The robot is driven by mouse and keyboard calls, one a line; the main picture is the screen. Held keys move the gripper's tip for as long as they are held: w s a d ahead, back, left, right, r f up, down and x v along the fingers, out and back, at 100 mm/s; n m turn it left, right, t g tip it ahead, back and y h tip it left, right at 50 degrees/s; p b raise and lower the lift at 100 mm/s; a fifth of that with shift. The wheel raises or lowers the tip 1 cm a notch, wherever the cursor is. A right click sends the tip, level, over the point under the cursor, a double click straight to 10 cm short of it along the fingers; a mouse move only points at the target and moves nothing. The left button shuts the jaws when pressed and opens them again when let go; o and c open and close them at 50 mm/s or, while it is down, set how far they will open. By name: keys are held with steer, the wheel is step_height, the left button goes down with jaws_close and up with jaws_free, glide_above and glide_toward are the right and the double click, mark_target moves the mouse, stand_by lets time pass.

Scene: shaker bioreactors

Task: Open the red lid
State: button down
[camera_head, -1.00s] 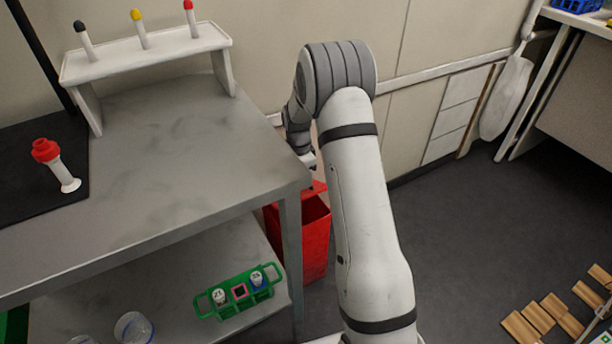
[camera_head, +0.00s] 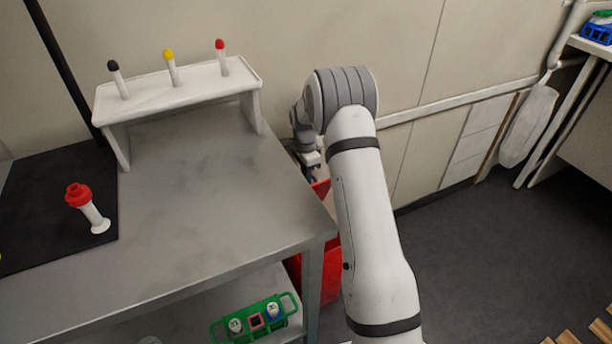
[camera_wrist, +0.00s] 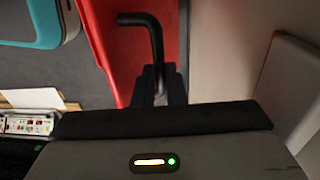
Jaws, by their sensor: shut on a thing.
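The red lid (camera_wrist: 125,50) fills the upper middle of the wrist view and carries a bent black handle (camera_wrist: 150,27). My gripper (camera_wrist: 160,88) is shut on the lower end of this handle. In the head view, a small part of the red lid (camera_head: 322,188) shows at the top of the red bin (camera_head: 331,270), beside the bench. My gripper (camera_head: 311,174) is just above it, small and partly hidden by my arm. My arm and the bench hide much of the bin, so the lid's exact angle is hard to tell.
A grey bench (camera_head: 190,215) with a white tube rack (camera_head: 180,97) stands left of the bin. A green rack (camera_head: 243,322) sits on the lower shelf.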

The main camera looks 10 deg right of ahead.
steer(key=shift+w+d, duration=0.15)
steer(key=shift+d, duration=0.15)
steer(key=c, duration=1.5)
jaws_free()
steer(key=shift+a, duration=0.2)
steer(key=shift+r, duration=0.1)
steer(key=r, duration=0.2)
steer(key=r+p, duration=0.1)
steer(key=r, duration=0.4)
steer(key=shift+w+a+r, duration=0.1)
steer(key=shift+w+r, duration=0.15)
steer(key=shift+r, duration=0.05)
steer(key=shift+c, duration=0.4)
